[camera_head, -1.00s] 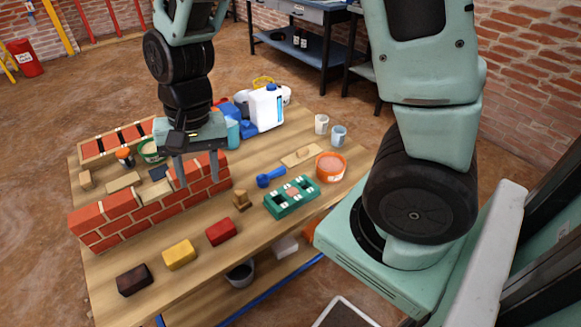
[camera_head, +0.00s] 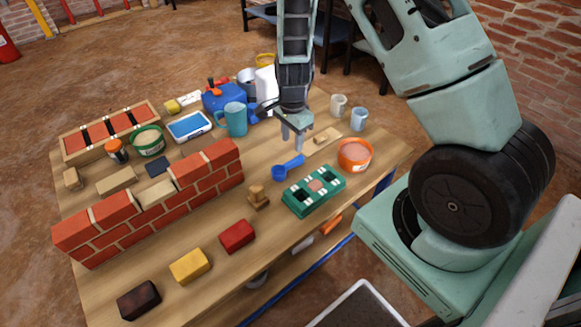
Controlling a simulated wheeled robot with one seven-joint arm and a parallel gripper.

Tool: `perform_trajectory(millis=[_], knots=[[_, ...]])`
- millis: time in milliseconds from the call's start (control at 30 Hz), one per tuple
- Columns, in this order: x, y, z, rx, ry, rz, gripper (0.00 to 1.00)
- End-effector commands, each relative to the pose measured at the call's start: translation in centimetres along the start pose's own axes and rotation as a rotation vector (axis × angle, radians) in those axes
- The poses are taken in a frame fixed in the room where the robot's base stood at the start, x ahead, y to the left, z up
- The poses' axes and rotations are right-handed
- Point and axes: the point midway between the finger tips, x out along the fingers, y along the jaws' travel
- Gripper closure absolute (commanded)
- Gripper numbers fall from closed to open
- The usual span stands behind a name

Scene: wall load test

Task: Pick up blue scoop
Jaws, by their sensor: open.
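The blue scoop (camera_head: 287,167) lies on the wooden workbench (camera_head: 205,215), between the teal mug and the green block with holes. Its cup end is at the left and its handle points up and right. My gripper (camera_head: 291,143) is open and points down above the handle end of the scoop. Its fingers look apart, with nothing held. I cannot tell the exact height of the fingertips above the handle.
A green block with holes (camera_head: 314,190) and an orange tub (camera_head: 355,155) stand close by on the right. A small wooden figure (camera_head: 258,196) is in front. A brick wall (camera_head: 150,205) is at left, and a teal mug (camera_head: 234,119) stands behind. A wooden piece (camera_head: 327,136) lies near my gripper.

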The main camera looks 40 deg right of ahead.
Motion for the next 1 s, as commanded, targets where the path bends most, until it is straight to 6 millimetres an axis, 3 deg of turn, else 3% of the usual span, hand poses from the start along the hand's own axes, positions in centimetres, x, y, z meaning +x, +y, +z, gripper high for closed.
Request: perform_trajectory(millis=[100, 367, 633, 967, 1000], knots=[[2.2, 0.1, 0.0, 0.000, -0.001, 0.003, 0.58], [4.0, 0.1, 0.0, -0.001, -0.001, 0.001, 0.58], [7.8, 0.5, -0.4, 0.000, -0.001, 0.002, 0.58], [8.6, 0.4, -0.3, -0.002, -0.001, -0.001, 0.58], [8.6, 0.4, -0.3, -0.002, -0.001, -0.001, 0.64]])
